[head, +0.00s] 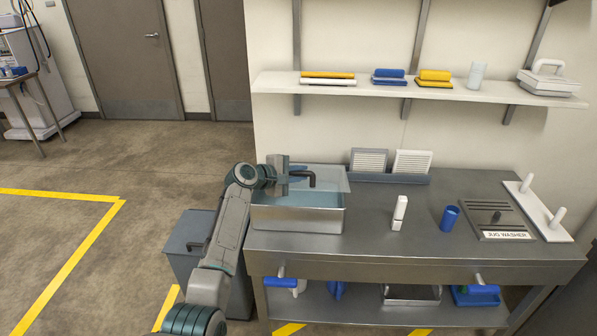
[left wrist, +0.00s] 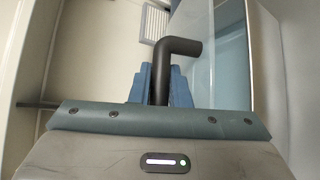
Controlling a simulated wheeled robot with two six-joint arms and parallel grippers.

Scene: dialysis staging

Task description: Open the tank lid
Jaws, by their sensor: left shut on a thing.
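The steel tank (head: 298,220) stands at the left end of the steel counter, with bluish water or a clear pane showing in its top. A translucent lid (head: 333,179) shows at the tank's back right; I cannot tell how far it is raised. It also shows as a bluish pane in the left wrist view (left wrist: 222,40). My left gripper (head: 287,176) is above the tank, shut on the dark bent handle (head: 311,178). In the left wrist view the handle (left wrist: 180,47) rises between the blue fingers (left wrist: 160,88). My right gripper is out of view.
A white bottle (head: 399,213) and a blue cup (head: 449,218) stand on the counter (head: 370,225), right of the tank. Two white vented panels (head: 411,163) stand behind. A grey bin (head: 190,245) is on the floor at left. A wall shelf (head: 430,93) hangs above.

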